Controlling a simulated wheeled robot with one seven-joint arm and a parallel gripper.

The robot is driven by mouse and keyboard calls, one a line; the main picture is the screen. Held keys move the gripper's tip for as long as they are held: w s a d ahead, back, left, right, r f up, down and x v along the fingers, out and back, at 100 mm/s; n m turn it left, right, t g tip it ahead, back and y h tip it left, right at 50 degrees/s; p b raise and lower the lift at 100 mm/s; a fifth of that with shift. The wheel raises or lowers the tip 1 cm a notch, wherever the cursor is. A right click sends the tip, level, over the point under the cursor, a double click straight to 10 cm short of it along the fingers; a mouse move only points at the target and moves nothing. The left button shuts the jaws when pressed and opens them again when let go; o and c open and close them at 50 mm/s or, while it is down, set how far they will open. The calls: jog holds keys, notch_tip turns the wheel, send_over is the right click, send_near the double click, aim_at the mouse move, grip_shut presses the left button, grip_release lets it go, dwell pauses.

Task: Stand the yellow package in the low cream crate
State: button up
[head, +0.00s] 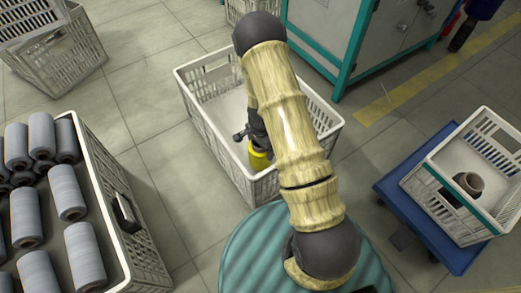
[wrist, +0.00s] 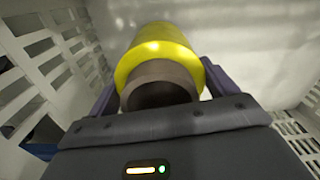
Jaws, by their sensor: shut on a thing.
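The yellow package (wrist: 158,50) is a yellow roll with a brown core, seen end-on in the wrist view. My gripper (wrist: 155,85) is shut on it, with a dark finger on each side. In the head view the yellow package (head: 259,160) shows below my gripper (head: 256,137), inside the low cream crate (head: 216,137). My arm covers part of the crate. The crate's slotted walls (wrist: 55,75) surround the package in the wrist view. I cannot tell whether the package touches the crate floor.
A crate (head: 112,200) of grey spools stands at the left. A crate (head: 440,205) with one brown-cored spool sits on a blue dolly (head: 395,190) at the right. A teal-framed machine (head: 350,45) stands behind. Grey floor lies between the crates.

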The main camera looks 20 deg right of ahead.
jog(key=shift+f, duration=0.8)
jog(key=o, duration=1.4)
jog(key=shift+c, duration=0.2)
jog(key=shift+r, duration=0.1)
notch_tip(320, 180, up, 12)
jog(key=p, duration=0.7)
jog(key=shift+p, duration=0.4)
jog(key=shift+r, duration=0.1)
